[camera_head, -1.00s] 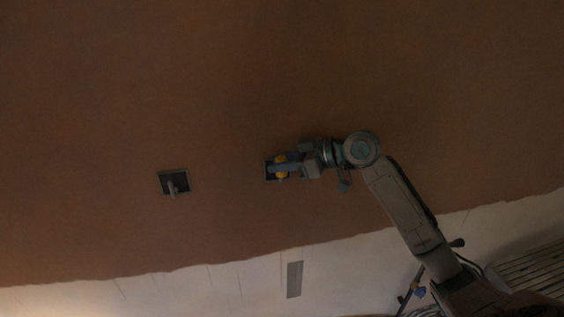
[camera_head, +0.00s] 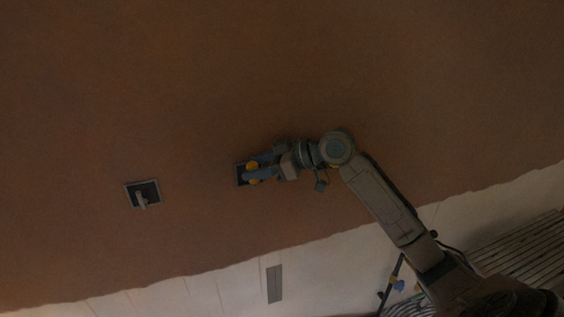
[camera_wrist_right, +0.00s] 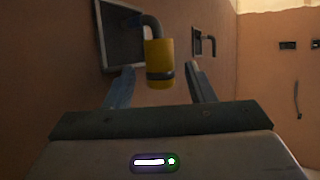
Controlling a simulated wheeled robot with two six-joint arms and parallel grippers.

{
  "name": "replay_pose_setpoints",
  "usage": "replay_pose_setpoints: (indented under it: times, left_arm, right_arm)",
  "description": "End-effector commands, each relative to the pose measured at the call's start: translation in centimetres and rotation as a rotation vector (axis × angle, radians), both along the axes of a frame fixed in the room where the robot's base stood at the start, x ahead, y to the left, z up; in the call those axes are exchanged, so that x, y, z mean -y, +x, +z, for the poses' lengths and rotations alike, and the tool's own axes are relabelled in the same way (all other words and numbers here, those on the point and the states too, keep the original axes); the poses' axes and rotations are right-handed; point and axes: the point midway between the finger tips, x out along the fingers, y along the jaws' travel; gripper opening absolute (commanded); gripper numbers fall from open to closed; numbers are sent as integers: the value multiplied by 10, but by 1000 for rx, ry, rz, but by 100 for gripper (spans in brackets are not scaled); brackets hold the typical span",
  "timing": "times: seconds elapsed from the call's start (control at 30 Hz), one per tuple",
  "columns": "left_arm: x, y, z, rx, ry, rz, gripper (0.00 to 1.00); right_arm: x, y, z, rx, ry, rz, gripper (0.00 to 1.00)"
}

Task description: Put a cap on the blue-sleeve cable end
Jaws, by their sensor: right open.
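A yellow cap (camera_wrist_right: 159,62) with a dark band sits on the end of a bent dark cable (camera_wrist_right: 152,27) that comes out of a wall box (camera_wrist_right: 122,36). I cannot make out a blue sleeve on this cable. My right gripper (camera_head: 257,168) is open, its two fingers on either side of the cap; in the right wrist view (camera_wrist_right: 160,72) there are gaps between cap and fingers. In the head view the yellow cap (camera_head: 253,180) shows at the fingertips, partly covered by a finger. My left gripper is not in view.
A second wall box (camera_head: 133,200) with a cable end (camera_head: 142,199) is to the left in the head view. The brown plaster around the boxes is bare. A grey rectangular plate (camera_head: 274,284) is on the pale strip below. Slatted boards (camera_head: 510,258) lie at the lower right.

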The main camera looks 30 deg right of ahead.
Motion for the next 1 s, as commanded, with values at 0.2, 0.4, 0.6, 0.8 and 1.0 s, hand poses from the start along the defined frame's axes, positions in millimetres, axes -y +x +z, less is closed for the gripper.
replay_pose_setpoints:
  times: [0.2, 0.4, 0.6, 0.8, 1.0]
  left_arm:
    - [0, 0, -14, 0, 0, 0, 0]
    - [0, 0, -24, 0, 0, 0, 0]
    - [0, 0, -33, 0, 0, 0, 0]
    - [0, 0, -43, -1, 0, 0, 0]
    - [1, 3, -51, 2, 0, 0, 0]
  right_arm:
    - [17, -17, 6, -1, -8, -1, 50]
    - [30, -30, 14, -2, -6, 0, 50]
    - [41, -42, 20, -3, -7, 1, 50]
    - [51, -52, 24, -4, -8, 3, 50]
    - [57, -59, 30, -3, -6, 3, 50]
